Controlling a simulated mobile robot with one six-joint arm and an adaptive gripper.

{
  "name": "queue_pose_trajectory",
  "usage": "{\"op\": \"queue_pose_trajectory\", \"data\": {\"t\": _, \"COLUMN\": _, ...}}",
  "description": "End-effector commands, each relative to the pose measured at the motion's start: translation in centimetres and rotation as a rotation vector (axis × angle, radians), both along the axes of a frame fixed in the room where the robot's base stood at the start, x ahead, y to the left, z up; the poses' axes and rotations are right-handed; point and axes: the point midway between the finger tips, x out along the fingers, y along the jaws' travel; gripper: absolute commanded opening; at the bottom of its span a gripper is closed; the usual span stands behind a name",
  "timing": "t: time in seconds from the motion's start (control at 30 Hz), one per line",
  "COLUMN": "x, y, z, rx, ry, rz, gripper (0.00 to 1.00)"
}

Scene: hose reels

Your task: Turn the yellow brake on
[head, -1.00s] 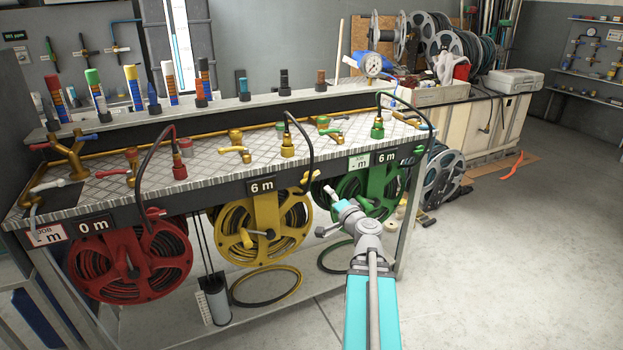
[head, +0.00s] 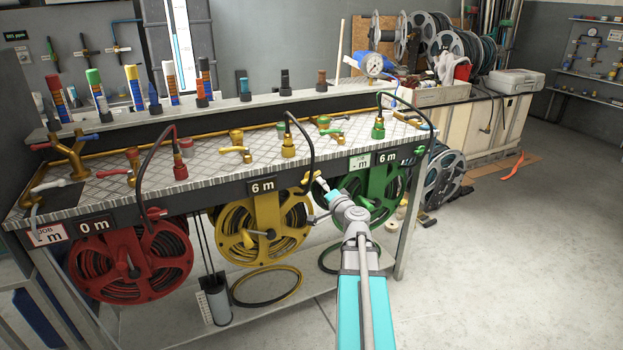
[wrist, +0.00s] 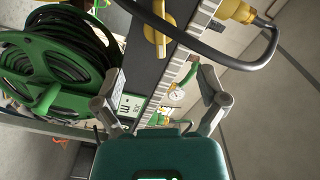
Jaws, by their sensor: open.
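The yellow hose reel (head: 262,228) hangs under the bench front, below a "6 m" plate (head: 262,186). A small yellow brake handle (head: 309,182) is on the bench front to the right of this reel. My gripper (head: 321,184) is close to the handle in the head view, partly overlapping it. In the wrist view, the yellow brake (wrist: 155,32) is at the top middle, beyond the fingertips. The two gripper fingers (wrist: 160,78) are spread wide with nothing between them.
The green reel (head: 368,195) hangs just right of my gripper and fills the left of the wrist view (wrist: 50,60). The red reel (head: 130,262) is further left. A dark hose (head: 308,150) arches over the bench edge near the brake.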

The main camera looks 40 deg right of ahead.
Motion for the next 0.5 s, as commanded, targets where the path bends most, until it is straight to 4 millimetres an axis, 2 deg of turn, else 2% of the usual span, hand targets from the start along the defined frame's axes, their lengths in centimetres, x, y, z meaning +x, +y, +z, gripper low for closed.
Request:
{"op": "queue_pose_trajectory", "data": {"t": 0.03, "x": 1.1, "y": -0.4, "z": 0.0, "rx": 0.000, "ry": 0.000, "rz": 0.001, "gripper": 0.92}}
{"op": "queue_pose_trajectory", "data": {"t": 0.2, "x": 3.6, "y": -1.0, "z": 0.0, "rx": 0.000, "ry": -0.001, "rz": 0.001, "gripper": 0.92}}
{"op": "queue_pose_trajectory", "data": {"t": 0.5, "x": 7.1, "y": -1.7, "z": 0.0, "rx": 0.000, "ry": 0.000, "rz": 0.001, "gripper": 0.92}}
